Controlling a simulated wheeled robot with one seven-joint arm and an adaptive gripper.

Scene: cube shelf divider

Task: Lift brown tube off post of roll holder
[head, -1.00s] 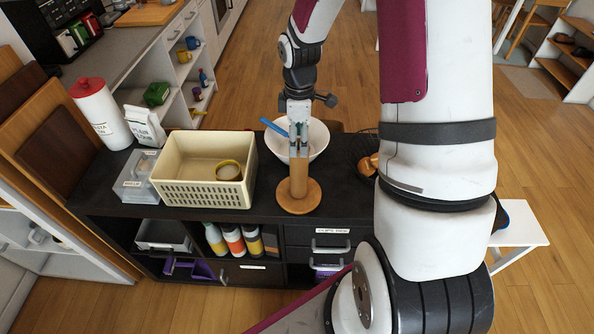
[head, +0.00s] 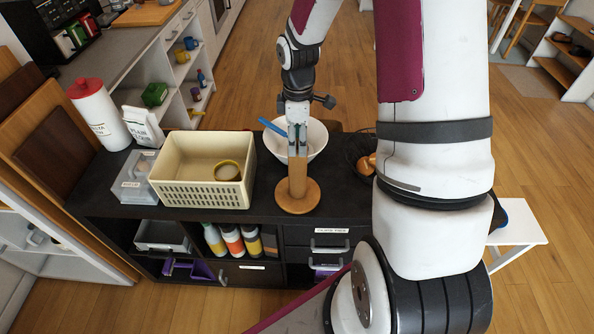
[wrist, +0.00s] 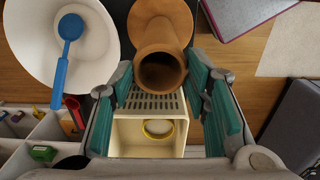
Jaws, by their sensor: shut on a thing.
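The brown tube (head: 298,174) stands upright on the round wooden base of the roll holder (head: 298,200), at the front of the black shelf top. The post is hidden inside the tube. My gripper (head: 298,149) comes down from above and is shut on the tube's upper end. In the wrist view the tube (wrist: 160,52) shows its dark open end between my teal finger pads (wrist: 165,88), with the round base (wrist: 160,10) beyond it.
A cream basket (head: 180,190) with a yellow-rimmed round item (head: 228,171) stands close on the left. A white bowl (head: 316,140) with a blue utensil (head: 270,127) is just behind. A dark wire basket (head: 352,150) with brown items is at right.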

